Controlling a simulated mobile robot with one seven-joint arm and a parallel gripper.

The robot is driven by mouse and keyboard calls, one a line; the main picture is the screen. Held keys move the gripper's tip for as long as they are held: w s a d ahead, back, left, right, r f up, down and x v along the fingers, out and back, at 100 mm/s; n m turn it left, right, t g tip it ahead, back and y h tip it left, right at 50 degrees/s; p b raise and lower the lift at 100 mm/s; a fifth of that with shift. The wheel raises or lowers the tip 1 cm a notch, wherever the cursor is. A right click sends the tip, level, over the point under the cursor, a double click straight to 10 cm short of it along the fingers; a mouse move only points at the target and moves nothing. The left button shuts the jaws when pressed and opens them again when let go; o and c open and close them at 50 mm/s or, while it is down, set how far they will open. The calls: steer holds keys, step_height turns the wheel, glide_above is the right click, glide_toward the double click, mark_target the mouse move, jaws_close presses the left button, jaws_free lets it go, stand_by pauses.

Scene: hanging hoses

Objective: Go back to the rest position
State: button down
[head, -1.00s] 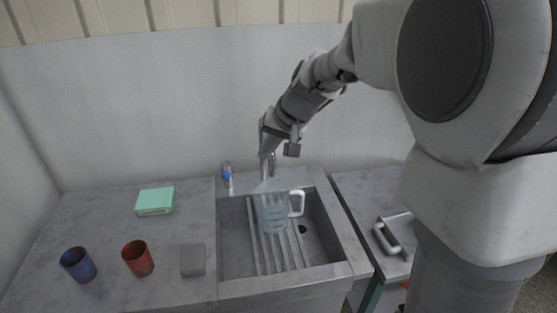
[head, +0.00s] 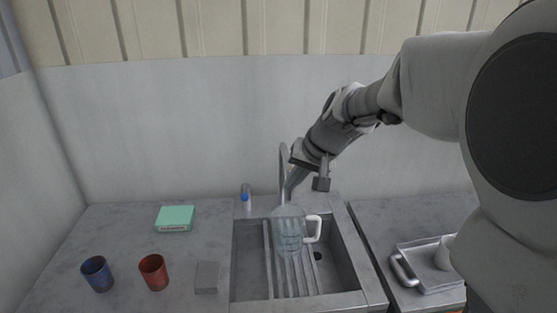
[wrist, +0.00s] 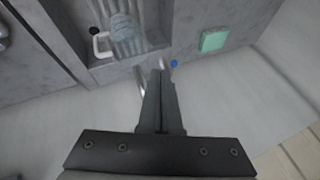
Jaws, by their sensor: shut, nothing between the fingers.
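My gripper (head: 291,190) is above the back edge of the sink, beside the tall curved faucet (head: 284,160). In the wrist view my gripper (wrist: 162,75) shows its two fingers together with nothing between them. A clear pitcher (head: 289,232) with a white handle stands in the sink (head: 345,262), below and apart from my gripper. The pitcher also shows in the wrist view (wrist: 126,30).
A small bottle with a blue cap (head: 246,199) stands behind the sink. On the left counter are a green box (head: 175,218), a blue cup (head: 97,273), a red cup (head: 154,271) and a grey block (head: 207,277). A metal tray (head: 433,286) lies on the right counter.

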steer(key=s+d+n+h, duration=0.1)
steer(key=s+d, duration=0.1)
steer(key=s, duration=1)
steer(key=s+d+r+n+h, duration=0.1)
steer(key=s+d+h, duration=0.1)
steer(key=s, duration=1.1)
steer(key=shift+d+r+h, duration=0.3)
steer(key=shift+d, duration=0.4)
steer(key=shift+d, duration=0.1)
